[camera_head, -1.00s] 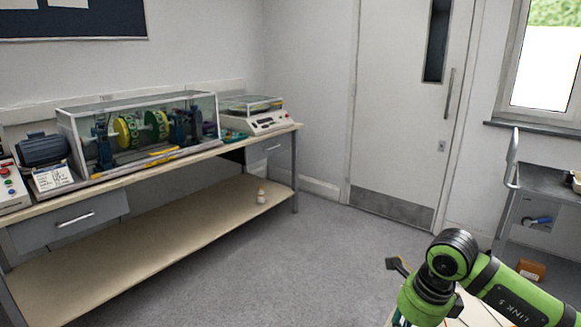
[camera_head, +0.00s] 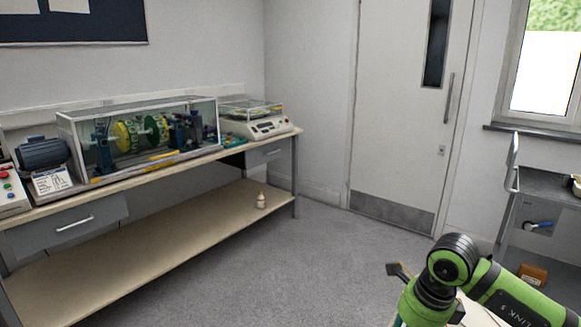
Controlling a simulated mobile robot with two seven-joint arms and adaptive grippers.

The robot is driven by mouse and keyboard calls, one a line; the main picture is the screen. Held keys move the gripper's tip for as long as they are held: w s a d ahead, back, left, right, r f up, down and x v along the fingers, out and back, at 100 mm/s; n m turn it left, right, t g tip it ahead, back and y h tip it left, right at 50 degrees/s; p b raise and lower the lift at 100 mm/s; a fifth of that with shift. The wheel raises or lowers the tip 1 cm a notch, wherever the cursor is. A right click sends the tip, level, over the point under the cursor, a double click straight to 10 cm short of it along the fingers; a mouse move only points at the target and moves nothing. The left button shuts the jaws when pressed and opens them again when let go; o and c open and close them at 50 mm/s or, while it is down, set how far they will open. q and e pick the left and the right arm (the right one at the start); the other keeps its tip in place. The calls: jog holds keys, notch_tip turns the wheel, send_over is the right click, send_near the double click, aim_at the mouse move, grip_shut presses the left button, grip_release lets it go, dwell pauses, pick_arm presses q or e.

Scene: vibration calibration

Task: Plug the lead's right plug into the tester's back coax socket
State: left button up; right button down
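I cannot make out the lead, its right plug or the tester's back coax socket in this view. A white bench instrument (camera_head: 262,127) with a clear cover and a front panel stands at the right end of the long bench; I cannot tell whether it is the tester. My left arm and gripper are not in view.
The long bench (camera_head: 150,170) along the left wall carries a clear-covered rotor rig (camera_head: 140,135) and a motor (camera_head: 42,152). A grey trolley (camera_head: 548,184) is at right. The floor (camera_head: 270,265) between is clear.

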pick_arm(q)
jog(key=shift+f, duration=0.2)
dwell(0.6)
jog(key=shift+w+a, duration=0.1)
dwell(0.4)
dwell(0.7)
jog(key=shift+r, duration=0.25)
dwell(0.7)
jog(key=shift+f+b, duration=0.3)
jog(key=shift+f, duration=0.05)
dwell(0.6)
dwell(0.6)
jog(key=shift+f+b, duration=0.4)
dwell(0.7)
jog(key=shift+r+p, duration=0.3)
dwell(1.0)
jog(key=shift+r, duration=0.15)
